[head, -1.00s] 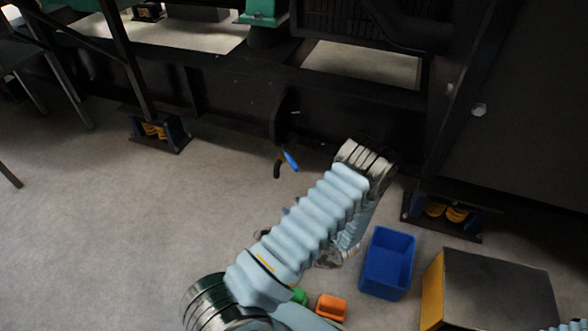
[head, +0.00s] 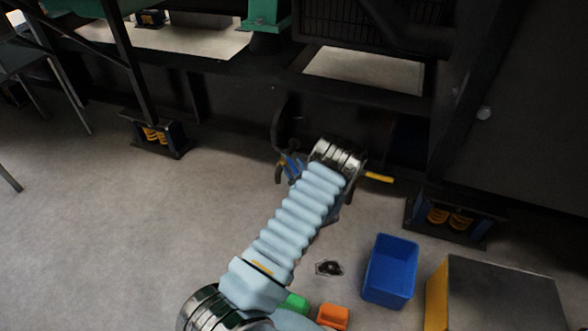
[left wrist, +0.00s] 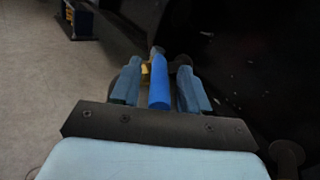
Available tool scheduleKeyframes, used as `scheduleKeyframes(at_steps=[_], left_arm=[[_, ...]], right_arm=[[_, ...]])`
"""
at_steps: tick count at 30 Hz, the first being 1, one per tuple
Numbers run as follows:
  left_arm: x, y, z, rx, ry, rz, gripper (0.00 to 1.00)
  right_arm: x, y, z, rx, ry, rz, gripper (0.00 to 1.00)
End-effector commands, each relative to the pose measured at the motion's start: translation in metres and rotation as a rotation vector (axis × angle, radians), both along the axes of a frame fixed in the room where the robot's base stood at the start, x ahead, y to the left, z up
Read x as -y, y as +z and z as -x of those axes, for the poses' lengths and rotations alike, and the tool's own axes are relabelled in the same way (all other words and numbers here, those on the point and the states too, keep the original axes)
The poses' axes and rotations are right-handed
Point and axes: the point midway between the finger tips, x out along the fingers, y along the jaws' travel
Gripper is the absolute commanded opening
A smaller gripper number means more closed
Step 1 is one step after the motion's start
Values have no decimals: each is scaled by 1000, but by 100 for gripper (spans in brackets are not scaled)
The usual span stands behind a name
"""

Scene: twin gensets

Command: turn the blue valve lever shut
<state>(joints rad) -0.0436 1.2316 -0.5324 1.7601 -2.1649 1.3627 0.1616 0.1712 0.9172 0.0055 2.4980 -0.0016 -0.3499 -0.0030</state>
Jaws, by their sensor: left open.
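The blue valve lever (left wrist: 159,88) shows in the left wrist view as a bright blue bar pointing back towards my palm. My left gripper (left wrist: 158,78) is open, with one duller blue finger on each side of the lever. I cannot tell whether either finger touches it. In the head view my left gripper (head: 291,167) is at the low pipework under the dark genset frame, and the wrist hides part of it. The lever is hard to tell from the fingers there. My right gripper is not in view.
A yellow bar (head: 378,177) sticks out just right of my left wrist. A blue bin (head: 390,272), a grey box with a yellow side (head: 500,298), an orange item (head: 333,317) and a green item (head: 294,303) stand at lower right. Floor at left is clear.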

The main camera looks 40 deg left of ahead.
Motion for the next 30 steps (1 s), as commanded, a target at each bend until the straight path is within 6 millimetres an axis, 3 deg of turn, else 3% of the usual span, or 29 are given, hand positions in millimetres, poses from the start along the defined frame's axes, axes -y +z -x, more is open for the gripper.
scheduleKeyframes(at_steps=[9,18,26,30], left_arm=[[-3,0,-1,-1,1,1,45],[-3,0,-1,-1,1,1,0],[-3,0,-1,-1,1,1,0],[-1,-3,-6,4,42,-3,0]], right_arm=[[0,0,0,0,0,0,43],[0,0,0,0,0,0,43],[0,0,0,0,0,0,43],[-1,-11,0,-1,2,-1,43]])
